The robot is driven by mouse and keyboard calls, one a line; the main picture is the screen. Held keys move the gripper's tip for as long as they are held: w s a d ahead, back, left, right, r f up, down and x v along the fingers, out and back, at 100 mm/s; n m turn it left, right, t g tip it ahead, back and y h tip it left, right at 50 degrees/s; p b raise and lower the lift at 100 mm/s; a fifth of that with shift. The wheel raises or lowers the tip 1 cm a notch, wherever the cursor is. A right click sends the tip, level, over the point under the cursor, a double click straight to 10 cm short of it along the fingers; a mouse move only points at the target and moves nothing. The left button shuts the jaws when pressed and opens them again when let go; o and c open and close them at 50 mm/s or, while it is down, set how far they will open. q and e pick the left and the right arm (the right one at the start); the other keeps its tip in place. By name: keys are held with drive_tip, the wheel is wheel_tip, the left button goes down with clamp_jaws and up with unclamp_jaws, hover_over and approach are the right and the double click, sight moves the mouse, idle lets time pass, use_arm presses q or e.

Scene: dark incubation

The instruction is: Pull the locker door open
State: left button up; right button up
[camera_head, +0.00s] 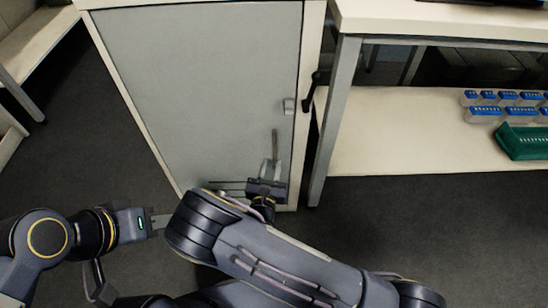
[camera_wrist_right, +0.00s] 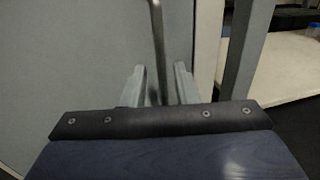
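The locker (camera_head: 310,45) is a cream cabinet with a flat grey door (camera_head: 200,95), which looks closed in its frame. A thin vertical metal handle bar (camera_head: 275,145) is near the door's right edge, low down. My right gripper (camera_head: 270,170) is at the bar's lower end. In the right wrist view the bar (camera_wrist_right: 158,45) comes down between the two fingers (camera_wrist_right: 160,85), with a gap on each side. The bar's lower end is hidden from the head view by the gripper. My left gripper (camera_head: 158,221) is low at the left, its fingertips partly hidden behind my right arm.
A small grey fitting (camera_head: 289,105) is on the door above the bar. A cream shelf table (camera_head: 400,130) stands close to the locker's right, with blue-topped boxes (camera_head: 500,98) and a green rack (camera_head: 525,142). Dark floor (camera_head: 90,140) is clear at the left.

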sight(274, 157)
drive_tip(key=w, duration=0.2)
drive_tip(key=w+d+b, duration=0.1)
drive_tip(key=w, duration=0.1)
drive_tip(key=shift+w, duration=0.4)
drive_tip(key=shift+c, duration=0.2)
clamp_jaws()
